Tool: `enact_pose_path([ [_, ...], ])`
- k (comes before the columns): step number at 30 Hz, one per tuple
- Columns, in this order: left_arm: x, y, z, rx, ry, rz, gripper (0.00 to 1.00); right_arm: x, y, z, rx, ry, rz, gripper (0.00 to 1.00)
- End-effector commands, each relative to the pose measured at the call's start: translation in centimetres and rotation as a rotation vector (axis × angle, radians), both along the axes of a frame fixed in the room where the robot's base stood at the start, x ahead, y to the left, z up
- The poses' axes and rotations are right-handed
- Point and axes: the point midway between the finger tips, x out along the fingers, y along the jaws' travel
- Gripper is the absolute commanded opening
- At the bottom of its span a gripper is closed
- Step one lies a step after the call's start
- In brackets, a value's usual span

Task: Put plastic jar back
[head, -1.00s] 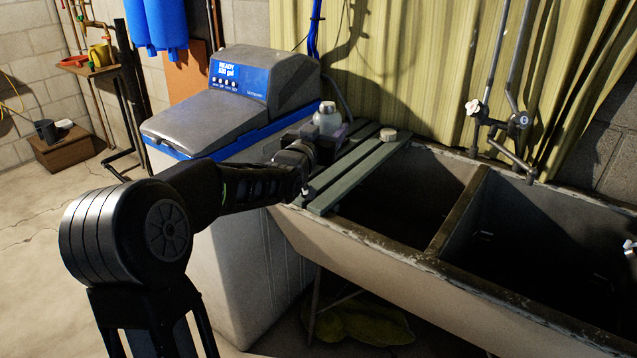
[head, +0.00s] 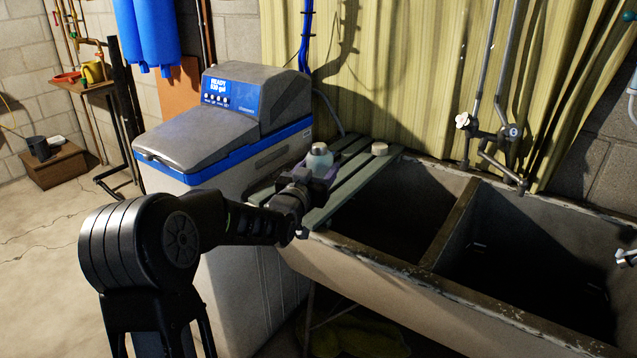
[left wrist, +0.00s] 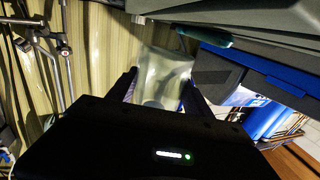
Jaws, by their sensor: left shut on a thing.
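The plastic jar (head: 320,159) is pale and translucent with a rounded top. It is in my left gripper (head: 318,174), whose fingers are closed on its sides. In the head view it shows over the grey-green slatted boards (head: 343,194) across the sink's left end. I cannot tell whether its base touches the boards. In the left wrist view the jar (left wrist: 162,78) sits between the two dark fingers, its lower part hidden by the gripper body.
The water softener (head: 200,135) with its blue rim stands left of the boards. A striped curtain (head: 400,80) hangs behind.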

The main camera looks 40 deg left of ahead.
Motion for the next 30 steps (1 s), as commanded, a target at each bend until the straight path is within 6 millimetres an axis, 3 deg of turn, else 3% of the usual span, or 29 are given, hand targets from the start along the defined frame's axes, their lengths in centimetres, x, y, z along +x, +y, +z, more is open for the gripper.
enact_pose_path([
  [5, 0.0, 0.0, -0.6, 0.0, 0.001, 0.0, 0.1, 0.0, 0.0, 0.0, 0.0, 0.0, 0.0, 0.36],
  [12, 0.0, 0.0, -3.6, -0.001, 0.002, 0.001, 0.1, 0.0, 0.0, -0.1, 0.0, 0.0, 0.0, 0.36],
  [26, 0.0, 0.0, -4.2, 0.0, -0.001, 0.0, 0.1, 0.0, 0.0, -0.8, 0.0, 0.0, 0.0, 0.36],
  [27, 0.0, 0.0, -4.0, 0.0, 0.0, 0.0, 0.62, 0.0, 0.0, -0.6, 0.0, 0.0, 0.0, 0.36],
  [30, 0.0, 0.0, -4.0, 0.0, 0.0, 0.0, 0.7, 0.0, 0.0, -0.6, 0.0, 0.0, 0.0, 0.36],
])
